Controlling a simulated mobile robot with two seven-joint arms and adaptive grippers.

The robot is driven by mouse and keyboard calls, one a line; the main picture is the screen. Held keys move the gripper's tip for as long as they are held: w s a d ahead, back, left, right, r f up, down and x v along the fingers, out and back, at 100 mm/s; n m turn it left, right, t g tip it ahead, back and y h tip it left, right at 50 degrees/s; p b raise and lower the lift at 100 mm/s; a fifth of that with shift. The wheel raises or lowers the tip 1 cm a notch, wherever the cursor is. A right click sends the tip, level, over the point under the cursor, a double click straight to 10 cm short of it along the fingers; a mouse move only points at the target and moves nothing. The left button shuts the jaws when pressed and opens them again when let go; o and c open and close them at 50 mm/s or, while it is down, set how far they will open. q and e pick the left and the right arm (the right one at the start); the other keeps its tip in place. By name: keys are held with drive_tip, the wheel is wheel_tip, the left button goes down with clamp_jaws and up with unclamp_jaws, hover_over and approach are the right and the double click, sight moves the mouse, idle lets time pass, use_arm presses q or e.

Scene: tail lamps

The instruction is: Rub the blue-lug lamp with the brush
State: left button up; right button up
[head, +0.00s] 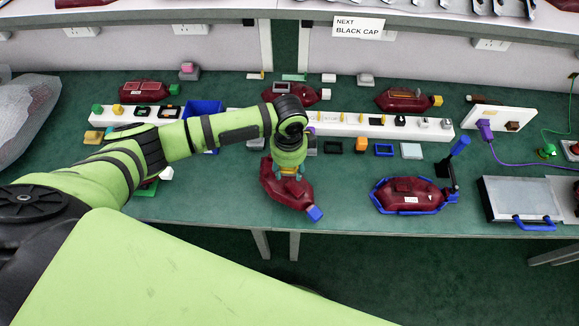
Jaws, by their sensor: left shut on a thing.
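The blue-lug lamp (283,194) is dark red, with a blue lug (314,213) at its lower right end. It lies at an angle near the front of the green table, left of the blue frame. My left gripper (288,171) points down right over the lamp's upper part, its fingers shut. A small tan piece shows between the fingers, seemingly the brush (288,168). Most of it is hidden by the gripper, and I cannot tell whether it touches the lamp. My right gripper is not in view.
Another dark red lamp (410,190) sits in a blue frame to the right. A grey case (515,198) stands beyond it. A long white rack (350,124) with small parts crosses the table. More lamps, one with a yellow lug (403,99), lie behind. The table between lamp and frame is clear.

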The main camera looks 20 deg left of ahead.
use_arm(q)
drive_tip(key=shift+w+a+r+p, duration=0.1)
drive_tip(key=shift+r+p, duration=0.2)
drive_tip(key=shift+r, duration=0.25)
drive_tip(key=shift+w+r, duration=0.1)
drive_tip(key=shift+r, duration=0.5)
drive_tip(key=shift+s+r+p, duration=0.2)
drive_tip(key=shift+r+p, duration=0.1)
drive_tip(key=shift+r, duration=0.1)
drive_tip(key=shift+w+f, duration=0.1)
drive_tip(key=shift+w, duration=0.05)
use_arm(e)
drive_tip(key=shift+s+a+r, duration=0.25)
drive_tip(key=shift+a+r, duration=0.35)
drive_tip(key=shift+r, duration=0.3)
